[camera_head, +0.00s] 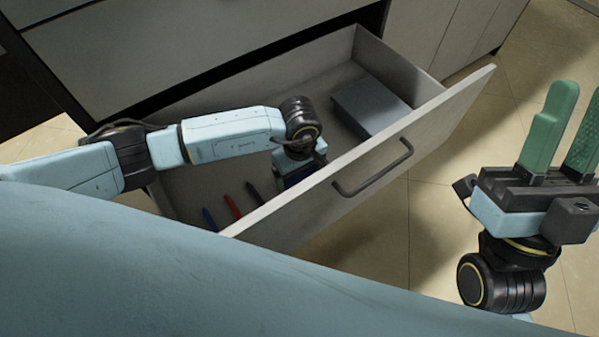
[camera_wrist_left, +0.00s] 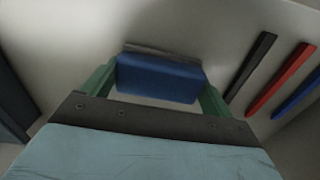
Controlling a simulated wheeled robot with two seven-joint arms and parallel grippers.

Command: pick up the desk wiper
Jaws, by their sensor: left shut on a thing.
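The desk wiper (camera_wrist_left: 158,78) is a blue block with a grey edge, seen in the left wrist view between two green fingers. My left gripper (camera_wrist_left: 155,88) is shut on it, one finger at each end. In the head view my left arm reaches down into the open drawer, and its wrist hides the fingers and most of the wiper; a dark blue patch (camera_head: 296,176) shows below the wrist. My right gripper (camera_head: 567,130) is at the right of the head view, outside the drawer, with its green fingers apart and nothing between them.
The open drawer (camera_head: 262,220) has a dark handle (camera_head: 375,172) on its front. Inside lie a grey box (camera_head: 372,106) at the far end and blue (camera_head: 209,219), red (camera_head: 232,206) and black (camera_head: 254,193) markers near the wiper. Tiled floor (camera_head: 420,220) is clear beyond the drawer front.

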